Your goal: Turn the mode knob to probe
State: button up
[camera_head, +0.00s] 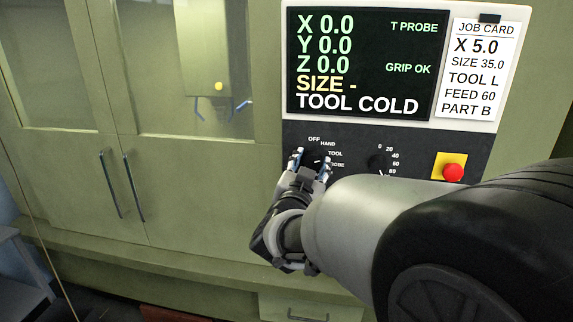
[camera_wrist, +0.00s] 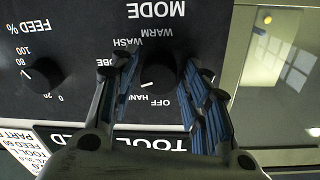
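The mode knob (camera_wrist: 158,76) is a round black knob on the dark control panel, seen upside down in the wrist view. It also shows in the head view (camera_head: 312,157), partly hidden by my gripper. OFF, HAND, WASH and WARM can be read around it in the wrist view; the PROBE label (camera_head: 338,164) is partly covered by a finger. My gripper (camera_wrist: 163,68) is open, with one blue-padded finger on each side of the knob. A narrow gap seems to show beside the knob; contact is unclear.
The feed knob (camera_head: 377,164) is to the right of the mode knob, with a red stop button (camera_head: 453,172) farther right. Above is the screen (camera_head: 365,65), reading T PROBE, GRIP OK and TOOL COLD, beside a job card (camera_head: 478,70). Cabinet doors (camera_head: 180,180) are at left.

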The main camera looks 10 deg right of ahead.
jog(key=c, duration=0.7)
jog(key=shift+m+b, duration=0.3)
jog(key=m+b, duration=0.2)
jog(key=m, duration=0.1)
jog(key=shift+b, duration=0.35)
jog(key=shift+m+b, duration=1)
jog(key=shift+m, duration=0.6)
jog(key=shift+a+r, duration=0.1)
jog(key=shift+r, duration=0.05)
jog(key=o, duration=1.1)
jog(key=shift+c, duration=0.2)
